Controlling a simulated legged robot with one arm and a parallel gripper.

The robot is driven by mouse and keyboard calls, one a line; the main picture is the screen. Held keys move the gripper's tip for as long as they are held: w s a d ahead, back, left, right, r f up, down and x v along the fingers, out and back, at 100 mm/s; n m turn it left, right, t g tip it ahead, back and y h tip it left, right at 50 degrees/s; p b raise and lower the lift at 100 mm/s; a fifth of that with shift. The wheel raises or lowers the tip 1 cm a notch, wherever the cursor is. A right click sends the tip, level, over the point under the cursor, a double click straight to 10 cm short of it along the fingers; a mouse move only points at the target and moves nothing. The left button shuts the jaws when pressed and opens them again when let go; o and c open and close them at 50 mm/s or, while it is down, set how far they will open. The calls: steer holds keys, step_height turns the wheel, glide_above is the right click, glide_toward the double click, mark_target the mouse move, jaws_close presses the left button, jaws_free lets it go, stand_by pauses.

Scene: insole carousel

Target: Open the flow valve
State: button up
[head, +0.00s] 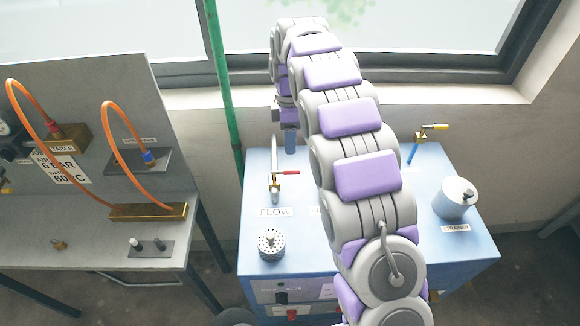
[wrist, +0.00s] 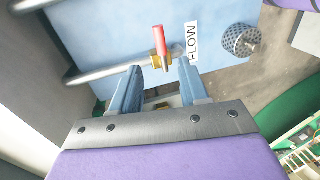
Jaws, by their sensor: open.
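The flow valve (head: 275,186) has a brass body on a silver pipe and a red lever, beside the FLOW label on the blue cabinet. In the head view its red lever (head: 288,173) points right. In the wrist view the valve's brass body (wrist: 160,61) and red lever (wrist: 159,40) lie just beyond the fingertips, with the lever pointing away from my gripper. My gripper (wrist: 161,84) is open and empty, its blue fingers spread apart. In the head view my gripper (head: 290,141) is behind the valve, mostly hidden by my arm.
A perforated silver knob (head: 271,244) stands in front of the FLOW label (head: 276,212). A yellow-handled valve (head: 431,128) and a strainer canister (head: 455,198) stand at the right. A green pole (head: 219,85) rises at the cabinet's left. A grey bench (head: 100,271) with orange hoses is further left.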

steer(key=f, duration=0.3)
steer(key=s+f+b, duration=0.1)
steer(key=f, duration=0.4)
steer(key=shift+s+f, duration=0.3)
steer(key=shift+s, duration=0.05)
jaws_close()
